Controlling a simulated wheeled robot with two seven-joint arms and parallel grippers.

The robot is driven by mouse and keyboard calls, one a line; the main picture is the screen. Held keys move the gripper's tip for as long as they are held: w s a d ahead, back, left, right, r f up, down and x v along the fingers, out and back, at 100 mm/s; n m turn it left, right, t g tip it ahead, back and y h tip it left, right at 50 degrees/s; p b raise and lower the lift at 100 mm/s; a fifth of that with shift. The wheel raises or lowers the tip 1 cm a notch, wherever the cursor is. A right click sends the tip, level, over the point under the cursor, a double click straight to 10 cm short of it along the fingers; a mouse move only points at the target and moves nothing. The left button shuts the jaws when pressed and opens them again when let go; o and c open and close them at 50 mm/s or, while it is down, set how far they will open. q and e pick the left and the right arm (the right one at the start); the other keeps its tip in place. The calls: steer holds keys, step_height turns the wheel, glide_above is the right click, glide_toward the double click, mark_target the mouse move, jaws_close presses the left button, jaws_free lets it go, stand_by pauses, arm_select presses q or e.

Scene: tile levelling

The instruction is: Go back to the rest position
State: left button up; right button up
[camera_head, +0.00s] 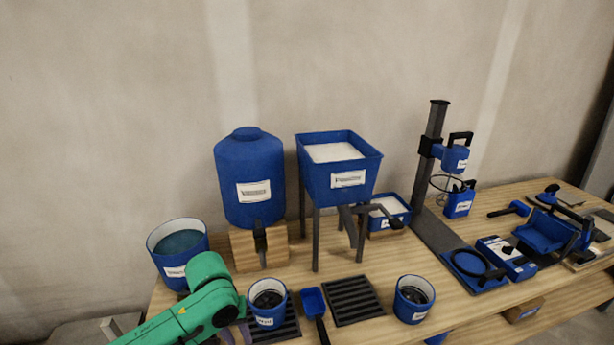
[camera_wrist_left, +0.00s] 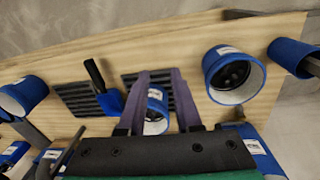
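My left gripper (camera_head: 237,334) enters at the lower left of the head view, at the end of my green arm, beside a blue cup (camera_head: 267,302) with dark contents. In the left wrist view the two purple fingers of my left gripper (camera_wrist_left: 161,75) stand apart. A blue cup with a white label (camera_wrist_left: 157,105) shows through the gap between them. The fingers cover its sides, and I see no clear grip on it. My right gripper is in neither view.
A blue scoop (camera_head: 314,303) and a dark grate (camera_head: 352,299) lie right of the cup. Another cup (camera_head: 413,299) stands further right. A bucket (camera_head: 179,252), tank (camera_head: 249,170) and hopper (camera_head: 340,180) stand behind. A dark post stand (camera_head: 432,160) and tools crowd the right.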

arm_select(q)
steer(key=s+d+f+m+t+h, duration=0.1)
steer(key=s+d+m+t+h, duration=0.1)
steer(key=s+d+m, duration=0.3)
steer(key=s+a+f+n+y, duration=0.1)
steer(key=s+a+y, duration=0.1)
steer(key=s+a, duration=0.35)
steer(key=s+a+f+y, duration=0.1)
steer(key=s+a+f, duration=0.1)
steer(key=a, duration=0.6)
step_height(320, 180, down, 21)
steer(key=s, duration=0.1)
steer(key=s+a+f+g, duration=0.1)
steer(key=s+a+f, duration=0.1)
steer(key=s+f, duration=1.4)
steer(key=shift+s+a+f+g, duration=0.2)
steer(key=shift+s+g, duration=0.1)
steer(key=shift+s, duration=0.6)
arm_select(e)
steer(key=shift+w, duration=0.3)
